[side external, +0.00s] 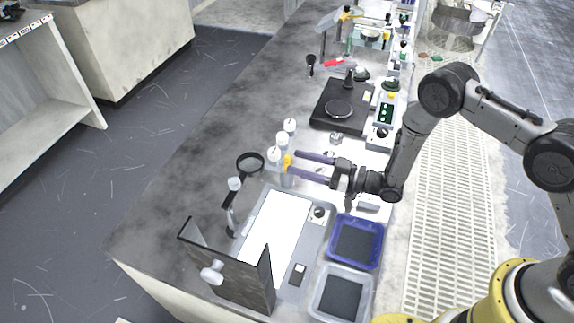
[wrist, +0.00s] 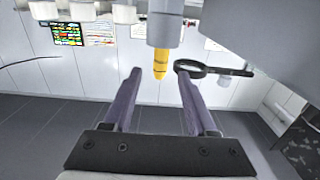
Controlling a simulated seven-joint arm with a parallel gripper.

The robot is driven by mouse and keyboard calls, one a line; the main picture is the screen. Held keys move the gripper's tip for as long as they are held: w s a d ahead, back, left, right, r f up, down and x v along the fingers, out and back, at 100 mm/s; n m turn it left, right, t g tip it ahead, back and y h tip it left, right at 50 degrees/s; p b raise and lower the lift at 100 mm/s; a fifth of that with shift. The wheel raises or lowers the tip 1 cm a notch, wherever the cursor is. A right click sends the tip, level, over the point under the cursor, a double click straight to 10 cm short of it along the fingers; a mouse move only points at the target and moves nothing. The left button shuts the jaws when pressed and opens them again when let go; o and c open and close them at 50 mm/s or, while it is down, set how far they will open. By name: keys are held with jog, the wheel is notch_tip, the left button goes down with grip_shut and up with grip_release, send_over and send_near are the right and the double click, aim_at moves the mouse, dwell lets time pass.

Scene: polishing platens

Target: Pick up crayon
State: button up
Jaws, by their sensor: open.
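The crayon, a yellow tapered stick (side external: 287,162), stands upright on or in a pale grey cylinder (side external: 287,179) on the bench. In the wrist view the picture looks inverted, and the crayon (wrist: 161,62) points down from the grey cylinder (wrist: 163,28). My gripper (side external: 295,162) reaches in level from the right with its two purple fingers spread. In the wrist view the fingertips (wrist: 158,73) lie on either side of the crayon. I see no finger touching it, and how deep it sits between them is unclear. The crayon's lower end is hidden by the cylinder.
White-topped bottles (side external: 274,154) stand close behind and left of the crayon. A round black magnifier (side external: 250,164) is left of them. A black hotplate (side external: 343,104) is farther back. A grey tray (side external: 318,240) and blue bin (side external: 356,241) lie in front. The bench's left side is clear.

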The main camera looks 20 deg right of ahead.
jog(key=x, duration=0.7)
jog(key=shift+r, duration=0.1)
grip_shut()
